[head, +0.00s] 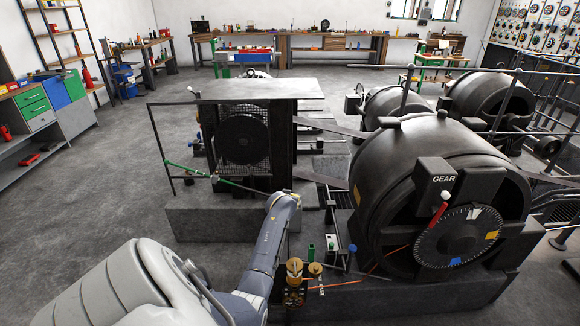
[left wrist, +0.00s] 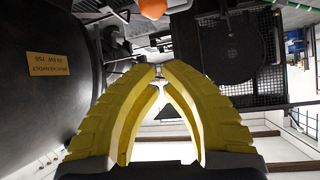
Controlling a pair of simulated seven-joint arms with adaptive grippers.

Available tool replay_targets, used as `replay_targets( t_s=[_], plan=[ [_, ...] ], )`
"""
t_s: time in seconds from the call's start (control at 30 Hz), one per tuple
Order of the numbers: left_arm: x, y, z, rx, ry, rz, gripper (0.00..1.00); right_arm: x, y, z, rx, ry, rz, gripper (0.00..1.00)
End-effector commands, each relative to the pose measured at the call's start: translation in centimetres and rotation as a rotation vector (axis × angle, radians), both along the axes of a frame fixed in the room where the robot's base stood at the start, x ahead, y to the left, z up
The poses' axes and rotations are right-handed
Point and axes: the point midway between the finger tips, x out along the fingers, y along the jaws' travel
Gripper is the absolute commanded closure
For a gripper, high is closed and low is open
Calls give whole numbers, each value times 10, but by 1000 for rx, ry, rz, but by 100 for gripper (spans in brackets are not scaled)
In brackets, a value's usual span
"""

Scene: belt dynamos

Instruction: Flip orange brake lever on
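A rounded orange piece (left wrist: 153,8), which may be the end of the orange brake lever, shows at the top edge of the left wrist view. Most of it is cut off, so its position cannot be told. I cannot pick out the brake lever clearly in the head view. My left gripper (left wrist: 158,70) has yellow ribbed fingers that lean together with their tips almost meeting. Nothing is visibly held, and the orange piece appears apart from the tips. In the head view my left forearm hides this gripper. My right gripper is in neither view.
A caged machine (head: 243,137) with a green-handled rod (head: 188,170) is ahead. Brass-topped fittings (head: 294,268) sit close by. Open floor (head: 110,190) lies left.

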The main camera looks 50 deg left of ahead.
Motion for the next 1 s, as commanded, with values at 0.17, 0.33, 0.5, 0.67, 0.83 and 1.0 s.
replay_targets(
  t_s=[0.17,0.33,0.5,0.67,0.83,1.0],
  plan=[
    [7,6,-5,0,0,0,100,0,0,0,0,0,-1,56],
    [18,16,-15,1,1,-1,100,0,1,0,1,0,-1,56],
    [30,27,-26,0,2,0,100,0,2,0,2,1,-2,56],
    [41,36,-36,-1,1,0,100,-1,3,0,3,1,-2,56],
    [51,45,-44,0,0,0,100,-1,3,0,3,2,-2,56],
    [58,50,-50,0,1,0,100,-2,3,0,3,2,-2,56]
  ],
)
